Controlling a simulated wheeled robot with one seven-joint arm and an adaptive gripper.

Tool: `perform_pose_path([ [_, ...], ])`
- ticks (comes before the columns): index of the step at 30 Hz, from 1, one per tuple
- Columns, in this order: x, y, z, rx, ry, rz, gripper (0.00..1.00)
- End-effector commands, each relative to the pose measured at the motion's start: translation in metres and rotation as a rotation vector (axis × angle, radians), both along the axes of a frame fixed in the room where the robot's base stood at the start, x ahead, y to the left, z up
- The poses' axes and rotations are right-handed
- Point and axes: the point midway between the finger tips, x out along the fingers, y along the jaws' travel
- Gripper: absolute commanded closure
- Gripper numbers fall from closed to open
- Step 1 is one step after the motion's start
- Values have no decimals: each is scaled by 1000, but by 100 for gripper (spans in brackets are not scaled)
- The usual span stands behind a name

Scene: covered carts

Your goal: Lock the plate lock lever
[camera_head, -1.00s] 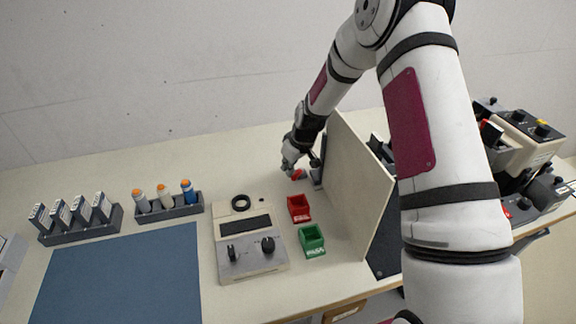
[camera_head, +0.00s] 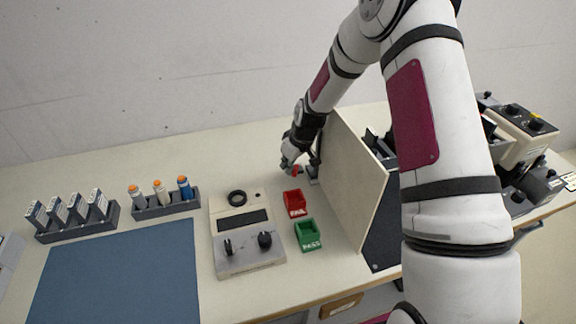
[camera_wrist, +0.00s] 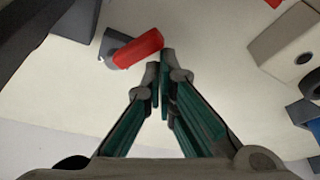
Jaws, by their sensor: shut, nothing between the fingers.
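The plate lock lever (camera_head: 296,170) is a small red handle on a dark grey base (camera_head: 313,172), on the table beside the upright cream panel. In the wrist view the red lever (camera_wrist: 140,48) lies slanted just beyond the fingertips, with its grey base (camera_wrist: 112,42) at its left. My gripper (camera_head: 287,166) is low over the table, just left of the lever in the head view. In the wrist view my gripper (camera_wrist: 160,68) has its fingertips together with nothing between them, very close to the red handle. I cannot tell whether they touch it.
The tall cream panel (camera_head: 350,185) stands right of the lever. A red bin (camera_head: 294,204), a green bin (camera_head: 308,236) and a grey-cream device with knobs (camera_head: 243,258) stand in front. Racks and a blue mat (camera_head: 120,275) are at left. The table behind the device is clear.

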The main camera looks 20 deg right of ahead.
Motion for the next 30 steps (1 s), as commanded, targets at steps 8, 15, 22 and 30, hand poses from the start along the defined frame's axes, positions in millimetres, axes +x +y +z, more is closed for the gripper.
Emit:
perform_pose_path([
  [8,0,0,0,0,0,0,100],
  [15,4,-1,0,0,-1,0,100],
  [22,14,-5,-1,0,-1,0,100],
  [30,15,-5,0,0,0,0,100],
])
